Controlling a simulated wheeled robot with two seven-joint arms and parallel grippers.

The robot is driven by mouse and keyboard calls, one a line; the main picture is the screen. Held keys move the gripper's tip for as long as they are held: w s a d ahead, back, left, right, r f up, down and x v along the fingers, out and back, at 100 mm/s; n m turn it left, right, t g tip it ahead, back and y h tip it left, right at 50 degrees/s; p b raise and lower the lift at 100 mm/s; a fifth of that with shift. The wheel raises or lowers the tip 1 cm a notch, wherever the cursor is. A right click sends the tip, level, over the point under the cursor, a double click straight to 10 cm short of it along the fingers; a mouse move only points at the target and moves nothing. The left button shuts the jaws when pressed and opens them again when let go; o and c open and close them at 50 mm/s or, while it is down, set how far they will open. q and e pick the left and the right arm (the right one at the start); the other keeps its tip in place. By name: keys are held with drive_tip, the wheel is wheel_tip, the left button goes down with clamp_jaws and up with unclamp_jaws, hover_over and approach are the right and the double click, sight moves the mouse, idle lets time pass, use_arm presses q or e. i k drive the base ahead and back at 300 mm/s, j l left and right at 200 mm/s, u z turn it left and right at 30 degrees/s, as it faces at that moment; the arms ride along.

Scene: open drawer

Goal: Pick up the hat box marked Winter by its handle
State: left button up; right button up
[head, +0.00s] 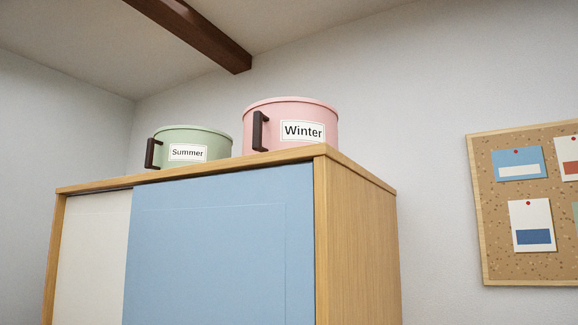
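The pink round hat box (291,111) has a white label reading Winter (302,131). It stands upright on top of a wooden cabinet (358,240), near the right front corner. Its dark brown upright handle (257,131) is on the side facing me, left of the label. A green round hat box (217,143) labelled Summer stands to its left on the same cabinet top, with a similar dark handle (150,153). The two boxes look close together with a narrow gap between them. Neither of my grippers shows in the head view.
The cabinet has a blue sliding door (220,250) and a white one (90,260). A dark ceiling beam (195,32) runs above the boxes. A cork board (500,240) with pinned cards hangs on the right wall. The space in front of the boxes looks clear.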

sight(277, 125)
drive_tip(key=j+z, duration=0.1)
drive_tip(key=j, duration=0.3)
drive_tip(key=k+j+z, duration=0.1)
drive_tip(key=j, duration=0.35)
drive_tip(key=k+j, duration=0.1)
drive_tip(key=j, duration=0.3)
drive_tip(key=j+z, duration=0.15)
drive_tip(key=j, duration=0.25)
drive_tip(key=k+j+z, duration=0.1)
drive_tip(key=j, duration=0.3)
drive_tip(key=k+j+z, duration=0.1)
drive_tip(key=j, duration=0.3)
drive_tip(key=k, duration=0.1)
